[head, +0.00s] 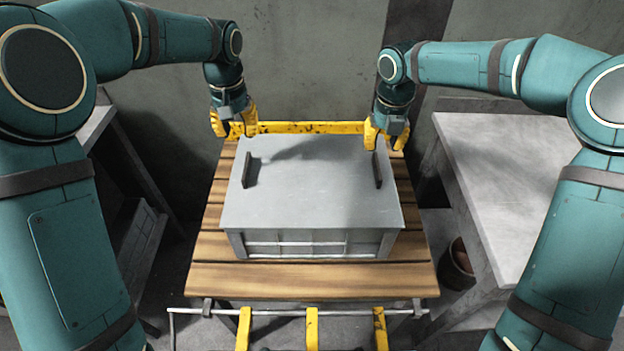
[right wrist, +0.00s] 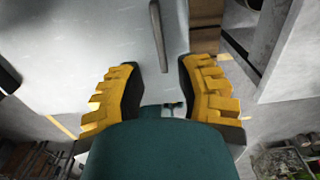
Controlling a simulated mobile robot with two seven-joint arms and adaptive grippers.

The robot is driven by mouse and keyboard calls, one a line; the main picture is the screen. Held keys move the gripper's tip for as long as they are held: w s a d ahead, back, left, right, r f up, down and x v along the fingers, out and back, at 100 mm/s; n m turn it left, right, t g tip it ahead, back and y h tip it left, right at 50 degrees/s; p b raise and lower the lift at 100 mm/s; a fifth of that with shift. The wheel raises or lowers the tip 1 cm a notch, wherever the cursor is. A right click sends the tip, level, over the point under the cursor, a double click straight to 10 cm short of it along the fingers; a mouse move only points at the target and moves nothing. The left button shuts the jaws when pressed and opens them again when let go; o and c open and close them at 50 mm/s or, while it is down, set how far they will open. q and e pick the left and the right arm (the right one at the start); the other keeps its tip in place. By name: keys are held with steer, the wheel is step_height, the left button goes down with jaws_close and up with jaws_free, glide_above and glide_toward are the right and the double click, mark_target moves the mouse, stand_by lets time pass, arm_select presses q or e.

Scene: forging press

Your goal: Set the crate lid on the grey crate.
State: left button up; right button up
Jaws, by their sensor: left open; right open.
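The crate lid (head: 310,195) is a flat grey panel with two dark upright handles, a left one (head: 247,168) and a right one (head: 377,169). It lies on top of the grey crate (head: 310,243), whose ribbed front wall shows beneath it. The lid looks level and covers the crate's top; its far edge is partly shaded. My left gripper (head: 236,130) is open and empty by the lid's far left corner. My right gripper (head: 384,138) is open and empty near the far right corner. In the right wrist view the right handle (right wrist: 159,35) lies beyond the open fingers, apart from them.
The crate stands on a slatted wooden table (head: 310,278) with a yellow rail (head: 310,127) at the back. A grey bench (head: 500,165) stands at the right with a brown pot (head: 459,262) beneath it. Another bench (head: 97,126) is at the left. A concrete wall rises behind.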

steer(key=shift+r, duration=1.7)
